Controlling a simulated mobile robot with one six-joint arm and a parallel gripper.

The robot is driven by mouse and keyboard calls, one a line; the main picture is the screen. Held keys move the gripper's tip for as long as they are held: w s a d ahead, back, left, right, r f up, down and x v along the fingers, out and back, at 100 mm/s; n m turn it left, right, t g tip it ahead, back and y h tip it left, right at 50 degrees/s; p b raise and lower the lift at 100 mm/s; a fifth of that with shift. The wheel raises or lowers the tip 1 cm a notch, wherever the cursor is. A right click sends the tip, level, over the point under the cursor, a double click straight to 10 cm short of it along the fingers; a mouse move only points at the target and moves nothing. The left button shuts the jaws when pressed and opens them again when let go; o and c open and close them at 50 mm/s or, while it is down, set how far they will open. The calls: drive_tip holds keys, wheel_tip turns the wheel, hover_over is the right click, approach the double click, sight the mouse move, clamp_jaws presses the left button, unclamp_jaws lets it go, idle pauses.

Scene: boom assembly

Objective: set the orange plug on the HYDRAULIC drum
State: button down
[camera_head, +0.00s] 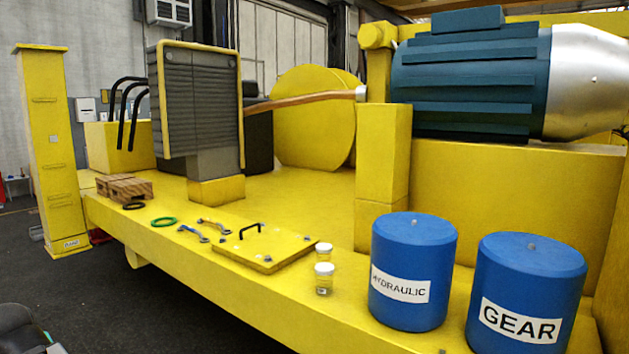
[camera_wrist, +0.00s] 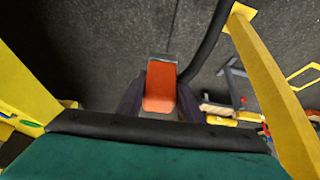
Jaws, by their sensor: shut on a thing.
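The HYDRAULIC drum (camera_head: 408,312) is a blue upright cylinder with a white label, standing on the yellow deck at the front right in the head view. A small grey stub shows on its top. The orange plug (camera_wrist: 160,92) is in the wrist view, held between the dark fingers of my gripper (camera_wrist: 160,100), with dark floor behind it. My gripper is shut on the plug. The drum is not recognisable in the wrist view, and the gripper and plug are not clearly visible in the head view.
The blue GEAR drum (camera_head: 530,270) stands close to the right of the HYDRAULIC drum. Two small jars (camera_head: 324,279) and a yellow hatch plate (camera_head: 265,248) lie to the left. A large blue motor (camera_head: 470,80) is behind. A yellow beam (camera_wrist: 270,85) crosses the wrist view's right side.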

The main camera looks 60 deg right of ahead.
drive_tip(key=s+d+r+m+g+h+p, duration=0.1)
drive_tip(key=s+d+r+m, duration=0.2)
drive_tip(key=d, duration=1.1)
drive_tip(key=s+d+r+m+g+h, duration=0.1)
drive_tip(key=d+r+m+h, duration=0.3)
drive_tip(key=d, duration=0.9)
drive_tip(key=s+d+r+m+g+y+p, duration=0.15)
drive_tip(key=d+r, duration=0.35)
drive_tip(key=d, duration=0.9)
drive_tip(key=s+d+r+m+g+h, duration=0.1)
drive_tip(key=s+d+r+m, duration=0.25)
drive_tip(key=s+d, duration=0.65)
drive_tip(key=s+d+r+m+g+p, duration=0.1)
drive_tip(key=s+d+r+m, duration=0.3)
drive_tip(key=s+d, duration=0.6)
drive_tip(key=s+d+r+m+g+h, duration=0.1)
drive_tip(key=s+d+r+m, duration=0.3)
drive_tip(key=s+d, duration=0.6)
drive_tip(key=s+d+r+m+g, duration=0.1)
drive_tip(key=s+d+r, duration=0.2)
drive_tip(key=s, duration=0.5)
drive_tip(key=s+d+r+m+g+p, duration=0.1)
drive_tip(key=s+d+r+m, duration=0.1)
drive_tip(key=s, duration=0.6)
drive_tip(key=s+d+r+m+g+y, duration=0.1)
drive_tip(key=s+d+r, duration=0.3)
drive_tip(key=s, duration=0.5)
drive_tip(key=shift+d+r+p, duration=0.3)
drive_tip(key=shift+d+r, duration=0.05)
drive_tip(key=shift+d, duration=0.25)
